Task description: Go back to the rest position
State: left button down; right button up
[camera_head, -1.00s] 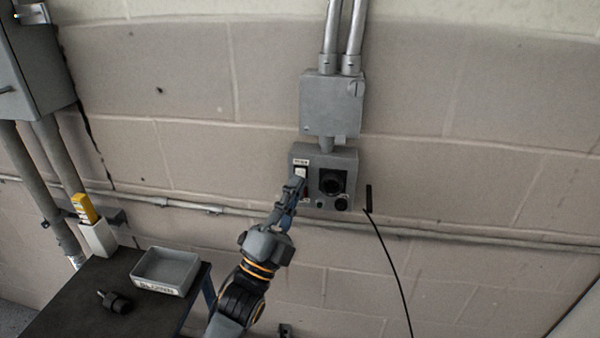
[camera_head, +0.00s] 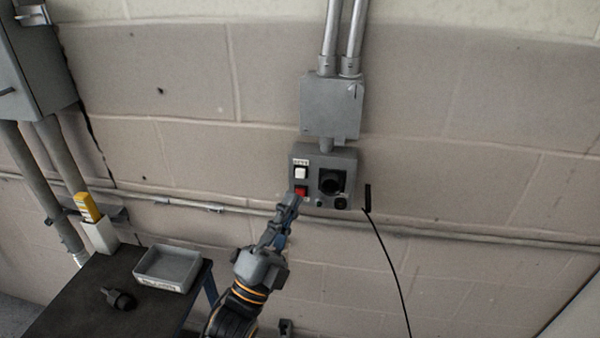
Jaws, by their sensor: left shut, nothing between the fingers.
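My left gripper (camera_head: 291,202) is shut and empty. It points up at the wall, just below the lower left of a grey control box (camera_head: 313,157). The box carries a white switch (camera_head: 301,173), a red switch (camera_head: 301,191) under it and a round dark socket (camera_head: 331,182) on the right. The gripper's tips show close under the red switch; I cannot tell how far they are from the box face. My right gripper is not in view.
A dark table (camera_head: 70,291) at lower left holds a grey tray (camera_head: 166,284), a black plug-like part (camera_head: 118,299) and a white holder (camera_head: 100,237) with a yellow item (camera_head: 88,207). A black cable (camera_head: 388,262) hangs right of the box. A conduit (camera_head: 450,237) runs along the wall.

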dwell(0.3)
